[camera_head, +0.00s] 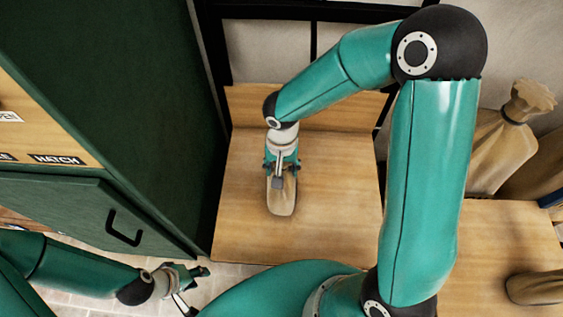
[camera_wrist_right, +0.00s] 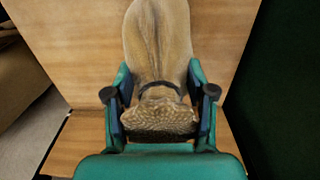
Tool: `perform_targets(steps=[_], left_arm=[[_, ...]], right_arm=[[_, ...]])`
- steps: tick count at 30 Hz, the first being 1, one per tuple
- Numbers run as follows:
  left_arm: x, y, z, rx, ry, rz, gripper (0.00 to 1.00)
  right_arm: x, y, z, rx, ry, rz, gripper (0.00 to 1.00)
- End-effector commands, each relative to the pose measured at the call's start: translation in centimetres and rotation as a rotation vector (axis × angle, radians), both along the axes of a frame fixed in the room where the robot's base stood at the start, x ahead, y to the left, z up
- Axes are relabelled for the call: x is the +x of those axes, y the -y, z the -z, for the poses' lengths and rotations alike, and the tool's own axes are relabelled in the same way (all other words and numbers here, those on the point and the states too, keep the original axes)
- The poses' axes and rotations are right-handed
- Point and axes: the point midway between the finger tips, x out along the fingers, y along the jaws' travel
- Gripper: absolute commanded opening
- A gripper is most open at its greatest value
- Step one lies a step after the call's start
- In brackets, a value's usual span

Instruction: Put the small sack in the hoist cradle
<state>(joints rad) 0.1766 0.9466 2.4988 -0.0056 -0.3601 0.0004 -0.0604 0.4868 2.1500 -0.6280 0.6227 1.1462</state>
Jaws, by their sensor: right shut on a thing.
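The small sack (camera_head: 281,200) is tan, with a tied neck. My right gripper (camera_head: 282,168) is shut on its neck, with a finger on each side. In the right wrist view the sack (camera_wrist_right: 158,45) extends away from the gripper (camera_wrist_right: 160,100), its gathered top between the fingers. The sack is over a wooden platform (camera_head: 335,205) with a raised back board; I cannot tell whether it touches the wood, nor surely whether this is the hoist cradle. My left gripper (camera_head: 196,287) is low at the left, empty, its fingers apart.
A green cabinet (camera_head: 100,70) with a handled hatch door (camera_head: 90,205) stands on the left, close to the platform. Larger tied sacks (camera_head: 500,150) stand at the right behind a wooden bench top (camera_head: 500,235). Another sack (camera_head: 538,288) lies at its right edge.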

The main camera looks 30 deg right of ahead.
Motion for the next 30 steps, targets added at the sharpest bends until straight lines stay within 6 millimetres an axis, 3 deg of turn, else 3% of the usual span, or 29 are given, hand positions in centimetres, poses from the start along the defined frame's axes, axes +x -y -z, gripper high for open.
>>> perform_targets(steps=[3, 9, 10, 15, 25, 30], left_arm=[[0.0, 0.0, 0.4, 0.0, 0.0, 0.0, 0.4], [0.0, 0.0, 0.3, 0.0, 0.0, 0.0, 0.4], [0.0, 0.0, 0.4, 0.0, 0.0, 0.0, 0.4], [0.0, 0.0, 0.4, 0.0, 0.0, 0.0, 0.4], [0.0, 0.0, 0.3, 0.0, 0.0, 0.0, 0.4], [0.0, 0.0, -0.2, 0.0, 0.0, 0.0, 0.4]], right_arm=[[0.1, 0.0, 1.1, 0.001, 0.002, 0.001, 0.0], [0.1, 0.0, 1.1, 0.001, 0.004, 0.001, 0.0], [0.0, 0.0, 1.3, 0.001, 0.001, 0.0, 0.56], [0.0, 0.0, 1.2, 0.001, 0.001, 0.0, 0.83], [0.0, 0.0, 1.1, 0.0, 0.001, 0.0, 0.83], [0.1, 0.0, -0.4, 0.0, 0.005, 0.0, 0.83]])
